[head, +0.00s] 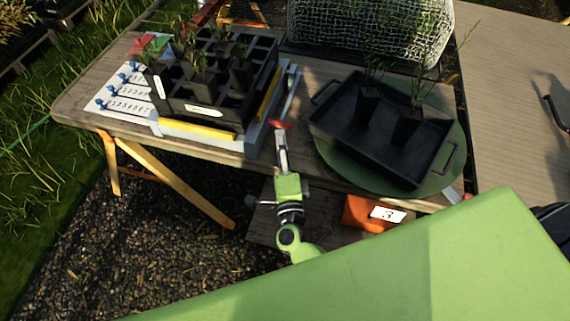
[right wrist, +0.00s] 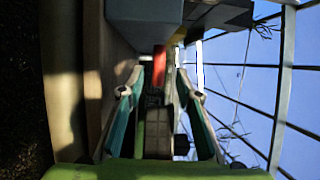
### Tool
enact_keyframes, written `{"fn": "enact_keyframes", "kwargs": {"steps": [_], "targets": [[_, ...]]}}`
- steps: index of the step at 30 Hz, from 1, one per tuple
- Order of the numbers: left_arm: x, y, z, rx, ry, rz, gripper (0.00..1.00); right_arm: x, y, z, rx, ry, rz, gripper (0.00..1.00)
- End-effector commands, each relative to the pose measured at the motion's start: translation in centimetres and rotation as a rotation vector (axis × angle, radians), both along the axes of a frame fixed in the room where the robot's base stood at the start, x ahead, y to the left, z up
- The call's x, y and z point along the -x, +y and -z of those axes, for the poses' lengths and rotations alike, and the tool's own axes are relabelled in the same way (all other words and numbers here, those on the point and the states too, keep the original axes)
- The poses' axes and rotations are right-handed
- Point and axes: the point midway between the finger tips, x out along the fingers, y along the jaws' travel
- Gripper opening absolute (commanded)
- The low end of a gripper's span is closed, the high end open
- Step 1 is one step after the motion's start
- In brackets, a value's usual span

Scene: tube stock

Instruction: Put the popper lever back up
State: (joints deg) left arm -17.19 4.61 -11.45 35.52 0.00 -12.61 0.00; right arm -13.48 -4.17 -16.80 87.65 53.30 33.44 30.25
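The popper (head: 155,128) is the pale base under the black cell tray (head: 210,115) at the left end of the wooden table. Its lever has a red handle (head: 280,124) that shows low at the popper's front right corner, close to the table edge. My right gripper (head: 281,143) reaches up to that handle from below. In the right wrist view the red handle (right wrist: 159,66) lies between the two fingertips, with a small gap on each side. The right gripper (right wrist: 158,80) is open around it. My left gripper is out of view.
A black handled tray (head: 330,135) with two potted seedlings stands on a round green turntable (head: 345,178) to the right. A red-knobbed metal piece (head: 458,196) sits at the front edge. An orange box (head: 362,215) is below the table. A mesh cage (head: 340,20) stands behind.

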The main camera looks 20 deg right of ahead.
Motion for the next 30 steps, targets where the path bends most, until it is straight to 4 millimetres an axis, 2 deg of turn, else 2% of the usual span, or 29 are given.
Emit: {"fn": "enact_keyframes", "kwargs": {"steps": [1,6,12,30], "targets": [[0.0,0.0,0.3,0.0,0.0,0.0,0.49,1.1,0.2,0.3,-0.002,0.003,0.0,0.32],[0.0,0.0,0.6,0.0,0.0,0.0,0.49,3.7,0.7,0.4,0.0,0.002,0.0,0.32],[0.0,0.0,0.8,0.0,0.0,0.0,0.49,5.3,1.1,0.4,0.0,0.0,-0.001,0.32],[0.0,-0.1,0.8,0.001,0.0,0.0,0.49,5.6,1.1,0.3,0.0,0.0,0.0,0.32]]}}
